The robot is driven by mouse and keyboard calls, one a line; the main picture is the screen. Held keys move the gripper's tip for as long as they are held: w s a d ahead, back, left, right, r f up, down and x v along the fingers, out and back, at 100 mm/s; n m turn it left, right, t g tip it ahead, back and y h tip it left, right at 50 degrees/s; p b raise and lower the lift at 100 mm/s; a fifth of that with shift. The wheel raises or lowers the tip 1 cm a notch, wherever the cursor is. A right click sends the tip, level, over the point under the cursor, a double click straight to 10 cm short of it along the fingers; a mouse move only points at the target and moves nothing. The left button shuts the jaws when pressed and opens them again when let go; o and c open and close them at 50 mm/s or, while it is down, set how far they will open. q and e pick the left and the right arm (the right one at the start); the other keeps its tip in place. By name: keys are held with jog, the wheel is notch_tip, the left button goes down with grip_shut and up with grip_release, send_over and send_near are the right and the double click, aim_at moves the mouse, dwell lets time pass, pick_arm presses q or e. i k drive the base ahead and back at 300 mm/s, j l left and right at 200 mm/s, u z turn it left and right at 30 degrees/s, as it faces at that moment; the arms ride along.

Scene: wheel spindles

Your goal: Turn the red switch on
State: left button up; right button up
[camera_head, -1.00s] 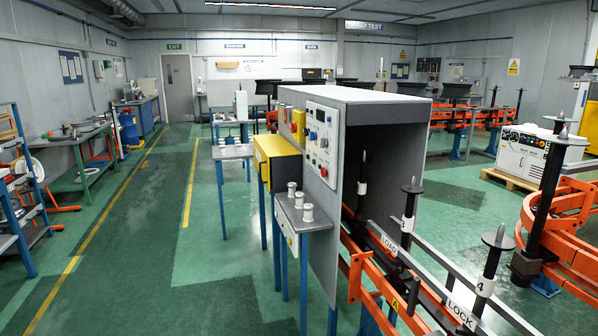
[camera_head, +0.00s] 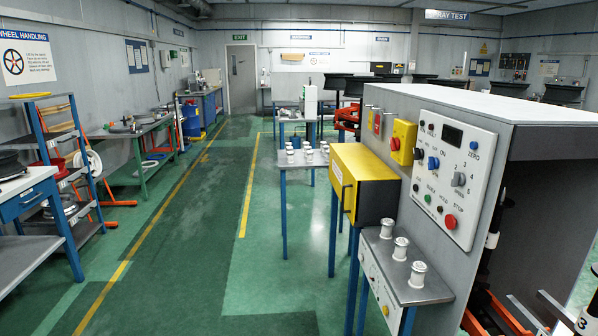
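A small red box (camera_head: 376,122) is mounted on the side of the grey cabinet (camera_head: 440,270), near its far top end. Its switch position is too small to tell. Next to it is a yellow box (camera_head: 402,142) with a red button (camera_head: 395,144). Nearer, a white control panel (camera_head: 453,180) carries several knobs and buttons and a red stop button (camera_head: 450,221). I cannot tell for certain which of these red controls is the task's switch. Neither of my grippers is in view.
A yellow box (camera_head: 362,180) on blue legs and a small table with white spindles (camera_head: 400,250) stand against the cabinet. Another spindle table (camera_head: 303,160) stands farther back. The green aisle (camera_head: 200,250) is clear. Shelving (camera_head: 65,150) and a bench line the left.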

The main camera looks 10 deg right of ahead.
aim_at(394, 143)
jog(key=i+z, duration=0.1)
jog(key=i, duration=0.35)
jog(key=i+j+z, duration=0.15)
jog(key=i, duration=0.35)
jog(key=i+j+z, duration=0.1)
jog(key=i, duration=0.35)
jog(key=i+j+z, duration=0.1)
jog(key=i, duration=0.35)
